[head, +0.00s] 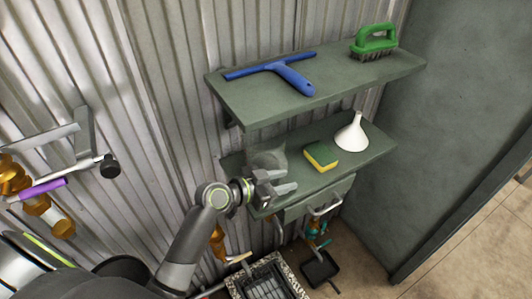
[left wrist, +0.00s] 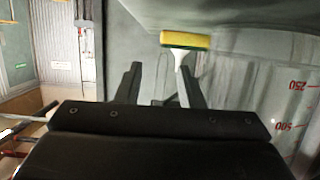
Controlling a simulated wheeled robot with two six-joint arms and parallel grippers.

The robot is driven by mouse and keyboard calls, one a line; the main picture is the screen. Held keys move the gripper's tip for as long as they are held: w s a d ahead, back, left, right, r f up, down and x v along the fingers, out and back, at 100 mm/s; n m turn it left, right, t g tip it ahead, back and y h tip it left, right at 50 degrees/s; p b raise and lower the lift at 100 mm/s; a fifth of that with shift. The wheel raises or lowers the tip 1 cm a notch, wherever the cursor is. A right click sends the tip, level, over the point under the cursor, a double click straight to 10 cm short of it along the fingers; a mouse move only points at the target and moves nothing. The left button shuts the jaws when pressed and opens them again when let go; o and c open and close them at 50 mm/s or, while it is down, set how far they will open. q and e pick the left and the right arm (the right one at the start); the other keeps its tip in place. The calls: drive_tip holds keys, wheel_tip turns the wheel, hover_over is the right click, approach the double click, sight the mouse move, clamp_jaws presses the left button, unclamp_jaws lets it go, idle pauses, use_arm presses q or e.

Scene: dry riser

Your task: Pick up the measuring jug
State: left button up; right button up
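The measuring jug (head: 267,158) looks like a clear, greyish vessel on the left part of the lower shelf, partly hidden behind my left gripper. In the left wrist view the jug (left wrist: 285,112) fills the right side, see-through, with red 250 and 500 marks. My left gripper (head: 285,183) is at the front left of the lower shelf, close to the jug. In the left wrist view the two fingers (left wrist: 160,85) stand apart with nothing held between them, and the jug is to their right. I cannot tell whether a finger touches it. My right gripper is not in view.
A yellow-green sponge (head: 321,156) and a white funnel (head: 351,136) stand right of the jug on the lower shelf (head: 375,150). The upper shelf (head: 340,75) above holds a blue squeegee (head: 290,77) and green brush (head: 374,42). A drawer (head: 320,198) sits below.

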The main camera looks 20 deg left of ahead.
use_arm(q)
drive_tip(key=shift+w+d+f, duration=0.1)
clamp_jaws()
idle(0.7)
